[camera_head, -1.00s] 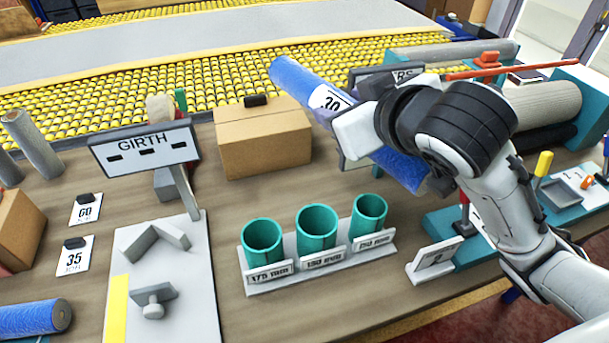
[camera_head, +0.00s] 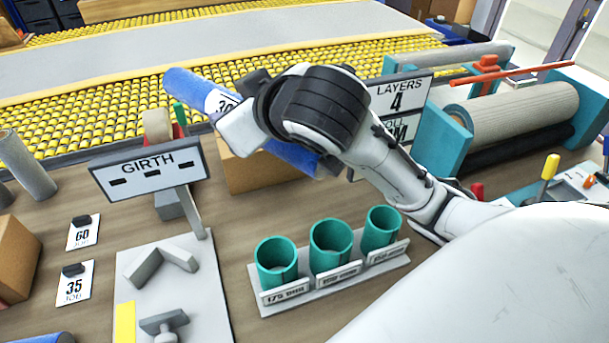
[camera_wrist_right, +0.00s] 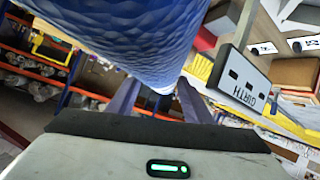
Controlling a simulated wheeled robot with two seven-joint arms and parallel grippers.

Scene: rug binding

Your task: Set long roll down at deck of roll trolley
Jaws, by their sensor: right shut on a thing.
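The long roll is a blue roll (camera_head: 187,84) with a white label, held tilted above the table in the head view. My right gripper (camera_head: 240,112) is shut on it near its middle, and my wrist hides part of the roll. In the right wrist view the blue roll (camera_wrist_right: 130,35) fills the top, close against the gripper (camera_wrist_right: 155,100). I cannot make out the roll trolley's deck in these frames. My left gripper does not show.
A cardboard box (camera_head: 250,172) stands under the roll. The GIRTH sign (camera_head: 150,168) rises at left. Teal cups (camera_head: 330,246) stand in front, and a LAYERS sign (camera_head: 402,92) and grey roll rack (camera_head: 440,140) are at right. Yellow rollers (camera_head: 100,115) line the back.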

